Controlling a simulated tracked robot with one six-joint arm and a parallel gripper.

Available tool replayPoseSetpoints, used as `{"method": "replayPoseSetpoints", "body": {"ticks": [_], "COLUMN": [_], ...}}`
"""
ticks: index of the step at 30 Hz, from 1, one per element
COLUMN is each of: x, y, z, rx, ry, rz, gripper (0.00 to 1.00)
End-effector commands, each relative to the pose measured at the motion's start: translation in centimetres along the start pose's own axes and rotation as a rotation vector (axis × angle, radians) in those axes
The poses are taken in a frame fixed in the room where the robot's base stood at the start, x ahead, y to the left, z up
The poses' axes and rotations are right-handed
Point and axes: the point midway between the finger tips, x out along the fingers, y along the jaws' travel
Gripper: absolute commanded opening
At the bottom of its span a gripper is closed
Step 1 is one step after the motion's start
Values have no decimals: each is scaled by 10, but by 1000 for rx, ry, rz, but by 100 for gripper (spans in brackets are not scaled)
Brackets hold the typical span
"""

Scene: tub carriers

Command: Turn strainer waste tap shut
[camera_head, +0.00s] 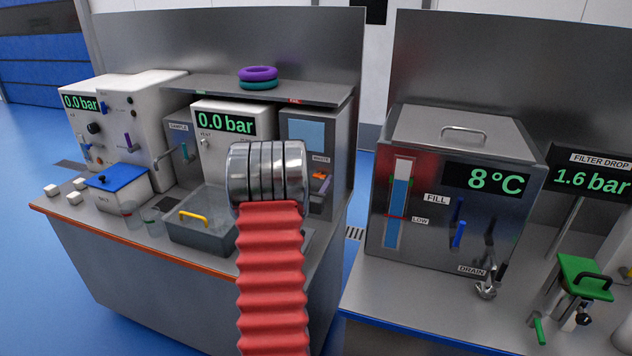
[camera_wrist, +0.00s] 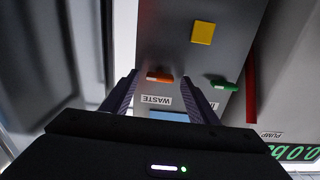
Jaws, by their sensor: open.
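The waste tap (camera_wrist: 158,77) has an orange handle that lies roughly level, beside a WASTE label (camera_wrist: 157,100) that reads upside down in the wrist view. In the head view, the orange handle (camera_head: 320,176) shows on the front of the grey strainer cabinet, right of my arm. My gripper (camera_wrist: 160,92) is open and empty, its two dark fingers pointing at the panel. The orange handle appears between the fingertips; I cannot tell how far beyond them it lies. In the head view my arm hides the gripper.
A green handle (camera_wrist: 222,84) is close to the right finger in the wrist view, and a yellow square (camera_wrist: 203,32) is farther up. In the head view, a grey tub (camera_head: 205,232) with a yellow handle stands left of my arm. A steel tank (camera_head: 450,190) stands right, across a gap.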

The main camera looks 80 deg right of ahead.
Motion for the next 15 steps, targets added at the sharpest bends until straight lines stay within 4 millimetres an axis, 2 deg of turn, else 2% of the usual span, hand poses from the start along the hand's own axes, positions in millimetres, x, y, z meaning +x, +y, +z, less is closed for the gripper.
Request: {"method": "replayPoseSetpoints", "body": {"ticks": [8, 15], "x": [-1, -19], "y": [0, 0], "z": [0, 0], "rx": [0, 0], "ry": [0, 0], "rz": [0, 0], "gripper": [54, 54]}}
